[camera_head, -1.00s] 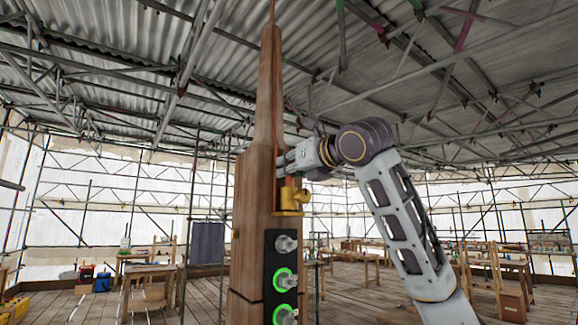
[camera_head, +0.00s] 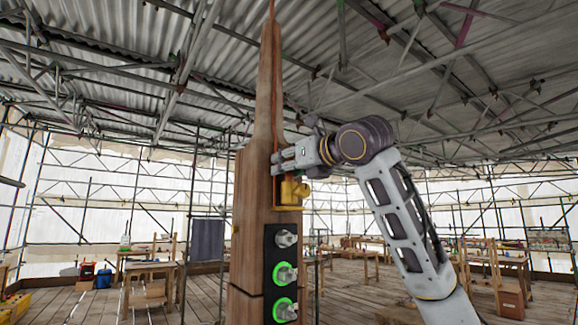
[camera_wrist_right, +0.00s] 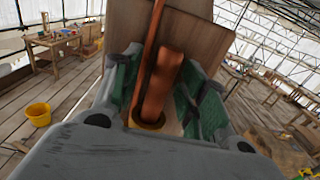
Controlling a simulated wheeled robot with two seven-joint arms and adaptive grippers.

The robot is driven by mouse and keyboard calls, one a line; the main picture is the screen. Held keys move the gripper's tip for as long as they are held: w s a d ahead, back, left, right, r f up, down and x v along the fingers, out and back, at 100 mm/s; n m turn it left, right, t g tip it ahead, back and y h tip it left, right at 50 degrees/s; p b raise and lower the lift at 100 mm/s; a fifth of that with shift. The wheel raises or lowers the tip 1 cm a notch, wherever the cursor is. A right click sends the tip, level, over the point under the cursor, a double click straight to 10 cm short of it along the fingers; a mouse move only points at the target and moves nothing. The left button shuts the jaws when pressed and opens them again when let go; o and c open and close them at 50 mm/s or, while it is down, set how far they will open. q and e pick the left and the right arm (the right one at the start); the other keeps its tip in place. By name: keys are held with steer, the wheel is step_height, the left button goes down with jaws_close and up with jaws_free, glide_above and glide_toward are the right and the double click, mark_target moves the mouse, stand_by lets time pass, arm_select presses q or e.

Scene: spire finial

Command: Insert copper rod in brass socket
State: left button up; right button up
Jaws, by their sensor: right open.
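A tall wooden spire (camera_head: 255,205) stands upright in the middle of the head view. A thin copper strip (camera_head: 272,8) rises from its top, and copper runs down its right side. A brass socket (camera_head: 291,193) sits on that side, just below my right gripper (camera_head: 275,163). In the right wrist view the thicker copper rod (camera_wrist_right: 163,75) stands between the open green-padded fingers of my right gripper (camera_wrist_right: 160,82). Its lower end meets a brass ring (camera_wrist_right: 148,123); how deep it sits is hidden. Contact between pads and rod is unclear. My left gripper is out of view.
A black panel (camera_head: 270,262) with grey knobs, two ringed in green light, is on the spire below the socket. Workbenches (camera_head: 145,285) and a yellow bucket (camera_wrist_right: 38,114) stand on the plank floor behind. Scaffolding surrounds the place.

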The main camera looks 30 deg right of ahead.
steer(key=s+d, duration=0.1)
steer(key=s, duration=1.1)
steer(key=shift+d, duration=0.35)
steer(key=shift+f, duration=0.1)
stand_by(0.8)
